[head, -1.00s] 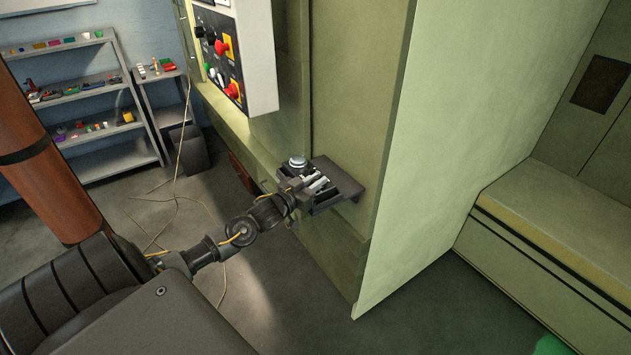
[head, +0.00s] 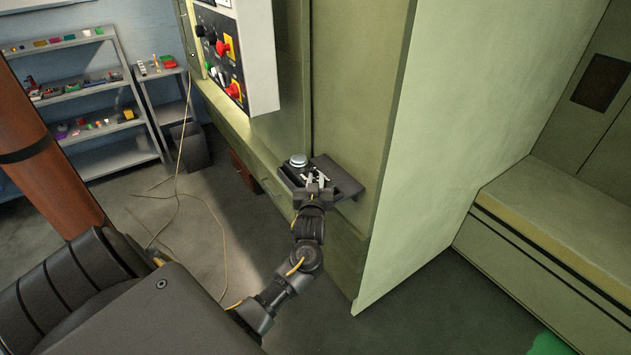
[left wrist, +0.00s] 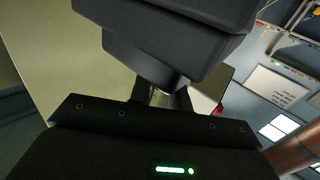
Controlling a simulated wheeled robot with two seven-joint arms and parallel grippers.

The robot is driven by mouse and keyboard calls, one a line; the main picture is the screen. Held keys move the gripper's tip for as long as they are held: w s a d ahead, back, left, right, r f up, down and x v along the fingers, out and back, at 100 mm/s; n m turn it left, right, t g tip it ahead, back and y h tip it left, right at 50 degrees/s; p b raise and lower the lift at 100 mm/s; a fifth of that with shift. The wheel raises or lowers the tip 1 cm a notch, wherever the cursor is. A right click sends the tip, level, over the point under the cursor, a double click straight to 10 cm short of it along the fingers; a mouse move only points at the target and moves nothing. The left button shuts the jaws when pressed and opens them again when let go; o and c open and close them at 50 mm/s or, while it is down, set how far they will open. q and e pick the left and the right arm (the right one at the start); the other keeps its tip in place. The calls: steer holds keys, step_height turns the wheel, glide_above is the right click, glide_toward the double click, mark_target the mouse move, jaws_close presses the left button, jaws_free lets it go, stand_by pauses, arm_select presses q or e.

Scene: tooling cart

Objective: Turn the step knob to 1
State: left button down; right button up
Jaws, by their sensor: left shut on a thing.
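A small dark control box with a round silver handwheel (head: 298,160) rests on the dark shelf (head: 345,183) on the green machine's side. My left gripper (head: 317,181) is at this box, just below and right of the handwheel, and its fingers are shut. They appear to be closed on the step knob, which they hide; its pointer and numbers cannot be read. In the left wrist view, a dark stepped block (left wrist: 165,45) fills the top middle, close to the gripper body, and hides the grip. My right gripper is in neither view.
A control panel (head: 222,52) with red and other coloured knobs hangs above the shelf. A grey rack (head: 90,85) with small coloured parts stands at the far left. A pale cable trails on the floor. The floor left of the machine is mostly clear.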

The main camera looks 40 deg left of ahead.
arm_select(q)
steer(key=shift+n+g+y, duration=0.4)
steer(key=shift+g+y, duration=0.1)
steer(key=shift+y, duration=0.1)
steer(key=c, duration=1.3)
jaws_free()
steer(key=shift+c, duration=0.2)
steer(key=b+v, duration=0.3)
steer(key=v, duration=0.8)
steer(key=shift+b, duration=0.3)
steer(key=shift+w+a, duration=0.1)
